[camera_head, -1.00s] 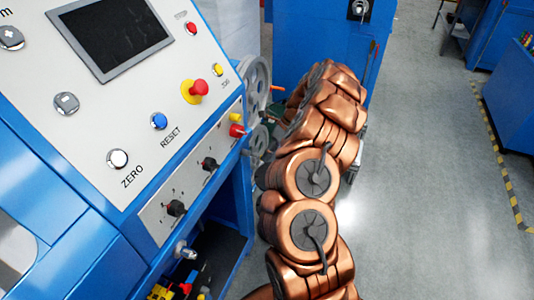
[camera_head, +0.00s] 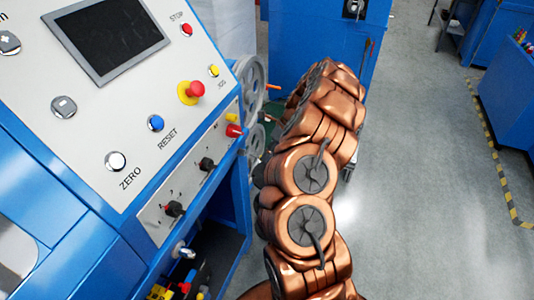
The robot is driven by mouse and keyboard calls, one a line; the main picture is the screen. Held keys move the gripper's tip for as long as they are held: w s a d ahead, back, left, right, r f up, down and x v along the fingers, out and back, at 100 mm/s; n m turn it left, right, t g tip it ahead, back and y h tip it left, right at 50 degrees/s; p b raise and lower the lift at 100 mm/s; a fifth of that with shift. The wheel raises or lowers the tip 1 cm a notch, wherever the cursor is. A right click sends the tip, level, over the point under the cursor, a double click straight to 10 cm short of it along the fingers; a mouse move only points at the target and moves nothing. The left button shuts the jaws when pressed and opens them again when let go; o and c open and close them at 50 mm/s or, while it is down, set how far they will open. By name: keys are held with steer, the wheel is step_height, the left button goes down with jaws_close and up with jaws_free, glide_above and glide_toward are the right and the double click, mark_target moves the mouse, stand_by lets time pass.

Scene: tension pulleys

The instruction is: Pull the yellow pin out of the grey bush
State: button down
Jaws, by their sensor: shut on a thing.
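The far end of my copper arm bends away behind its own links beside the blue machine, and my gripper is hidden there. I cannot see what it holds. A small yellow peg-like part (camera_head: 232,118) sticks out at the far right corner of the machine's panel, above a red one. I cannot tell whether it is the yellow pin. The grey bush cannot be made out. Two grey pulleys, an upper one (camera_head: 246,84) and a lower one (camera_head: 255,141), stand at the machine's far side, partly behind my arm.
The blue machine (camera_head: 120,262) with its sloped button panel fills the left, close to my arm. A blue cabinet (camera_head: 308,35) stands behind my arm. Another blue unit (camera_head: 510,95) is at the right. The grey floor (camera_head: 425,170) between is clear.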

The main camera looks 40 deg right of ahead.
steer(key=s+d+p, duration=0.1)
steer(key=s+d, duration=0.1)
steer(key=s, duration=0.1)
steer(key=shift+s+p, duration=0.2)
steer(key=shift+p, duration=0.2)
stand_by(0.3)
stand_by(0.4)
